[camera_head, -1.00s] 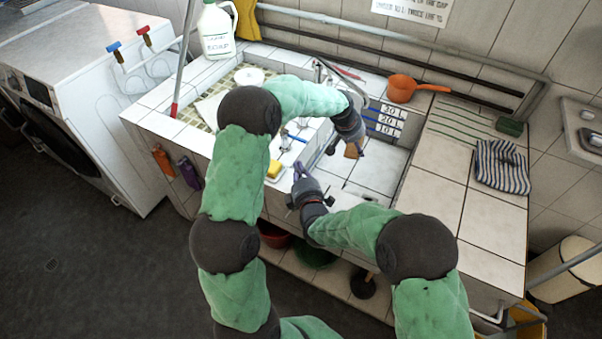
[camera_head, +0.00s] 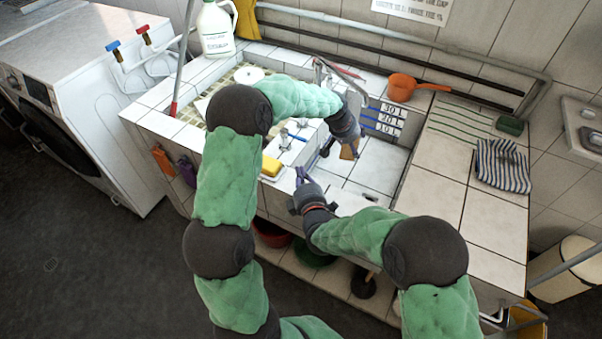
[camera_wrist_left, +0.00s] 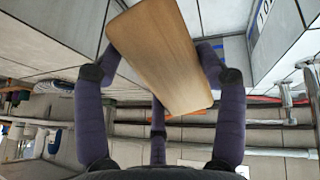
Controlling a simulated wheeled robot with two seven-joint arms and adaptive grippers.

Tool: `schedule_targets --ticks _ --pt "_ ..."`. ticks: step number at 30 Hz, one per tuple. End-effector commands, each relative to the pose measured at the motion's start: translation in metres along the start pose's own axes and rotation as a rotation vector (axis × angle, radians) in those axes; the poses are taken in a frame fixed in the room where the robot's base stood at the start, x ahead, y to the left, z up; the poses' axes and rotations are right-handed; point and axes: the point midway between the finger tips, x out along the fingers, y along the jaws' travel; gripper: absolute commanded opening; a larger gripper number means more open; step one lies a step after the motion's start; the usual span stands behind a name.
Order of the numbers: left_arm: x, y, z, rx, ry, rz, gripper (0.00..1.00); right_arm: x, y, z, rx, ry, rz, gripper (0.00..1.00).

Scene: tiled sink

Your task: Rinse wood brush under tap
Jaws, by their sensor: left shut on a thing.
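My left gripper (camera_head: 347,143) is shut on the wood brush (camera_head: 349,152) and holds it over the sink basin (camera_head: 380,165). In the left wrist view the brush (camera_wrist_left: 160,55) is a flat, pale brown wooden block between dark fingers; no bristles show. The metal tap (camera_head: 319,68) stands behind the left forearm, partly hidden by it. No water stream can be made out. My right gripper (camera_head: 302,178) is at the basin's front edge, below and left of the brush and apart from it. Its fingers are too small to judge.
A yellow sponge (camera_head: 271,166) lies on the ledge left of the right gripper. An orange ladle (camera_head: 408,86) rests at the back. A striped cloth (camera_head: 503,166) and a green block (camera_head: 510,125) lie on the right counter. A soap jug (camera_head: 215,30) stands at the back left.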

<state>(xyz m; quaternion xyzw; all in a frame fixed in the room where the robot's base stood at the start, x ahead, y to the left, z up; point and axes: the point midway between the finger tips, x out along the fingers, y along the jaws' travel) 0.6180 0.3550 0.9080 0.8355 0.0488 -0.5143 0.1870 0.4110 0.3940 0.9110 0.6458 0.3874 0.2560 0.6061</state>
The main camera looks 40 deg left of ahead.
Motion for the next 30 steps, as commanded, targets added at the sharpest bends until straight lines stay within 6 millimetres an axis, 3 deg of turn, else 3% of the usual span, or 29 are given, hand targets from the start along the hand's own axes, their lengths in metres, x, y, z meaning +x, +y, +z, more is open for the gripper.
schedule_targets --ticks 30 --pt "-0.029 -0.029 0.044 -0.001 0.001 0.000 0.45 0.002 -0.014 0.002 0.000 0.000 0.000 0.00"
